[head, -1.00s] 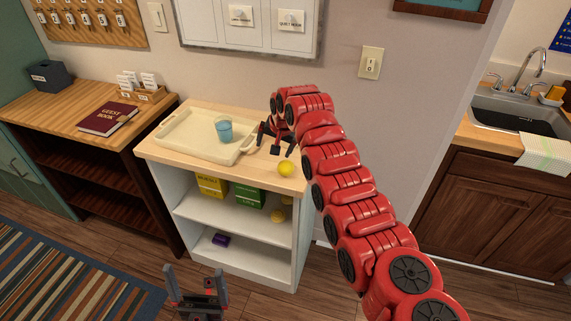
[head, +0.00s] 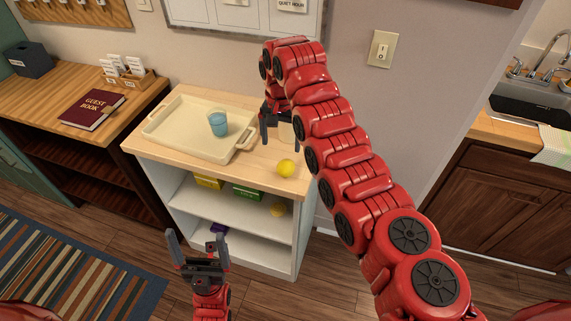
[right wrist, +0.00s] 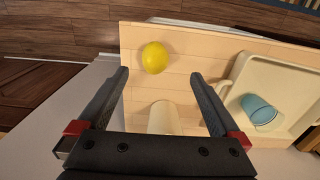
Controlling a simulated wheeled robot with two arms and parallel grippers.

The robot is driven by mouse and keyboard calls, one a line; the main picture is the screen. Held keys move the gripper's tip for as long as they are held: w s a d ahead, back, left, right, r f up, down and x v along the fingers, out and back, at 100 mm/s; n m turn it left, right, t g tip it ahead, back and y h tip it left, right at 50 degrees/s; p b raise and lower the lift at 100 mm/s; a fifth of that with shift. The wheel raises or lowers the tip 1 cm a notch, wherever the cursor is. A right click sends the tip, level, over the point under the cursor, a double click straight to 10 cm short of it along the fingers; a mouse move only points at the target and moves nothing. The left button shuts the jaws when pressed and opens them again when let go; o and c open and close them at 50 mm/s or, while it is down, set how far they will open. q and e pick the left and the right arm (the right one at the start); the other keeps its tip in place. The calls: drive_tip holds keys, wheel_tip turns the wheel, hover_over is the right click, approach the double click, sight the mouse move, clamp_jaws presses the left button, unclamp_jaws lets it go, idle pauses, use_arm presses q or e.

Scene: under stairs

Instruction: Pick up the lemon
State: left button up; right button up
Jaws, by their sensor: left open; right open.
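The yellow lemon (head: 285,168) lies on the wooden top of the white shelf unit, near its front right edge. In the right wrist view the lemon (right wrist: 154,57) is ahead of the fingertips, between their lines and a little left of centre. My right gripper (head: 277,130) is open and empty above the top, behind the lemon; one finger is partly hidden by my arm. Its two spread fingers also show in the right wrist view (right wrist: 160,77). My left gripper (head: 196,241) is open and empty, low in front of the shelf unit.
A cream tray (head: 165,143) with a blue cup (head: 218,124) stands left of the lemon. A pale cylindrical object (right wrist: 163,117) stands near my right gripper. Yellow and green boxes (head: 247,193) sit on the shelf below. A wall is close behind.

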sight(285, 165)
drive_tip(key=f, duration=0.2)
drive_tip(key=f+p, duration=0.1)
drive_tip(key=f, duration=0.2)
drive_tip(key=shift+s+f, duration=0.2)
drive_tip(key=shift+f, duration=0.15)
drive_tip(key=shift+w+f, duration=0.1)
drive_tip(key=shift+f, duration=0.25)
drive_tip(key=f+p, duration=0.1)
drive_tip(key=f, duration=0.1)
drive_tip(key=d+f+p, duration=0.1)
drive_tip(key=f, duration=0.1)
drive_tip(key=shift+w, duration=0.2)
drive_tip(key=shift+a+f, duration=0.1)
drive_tip(key=shift+f, duration=0.6)
drive_tip(key=c, duration=1.5)
drive_tip(key=shift+w+r, duration=0.1)
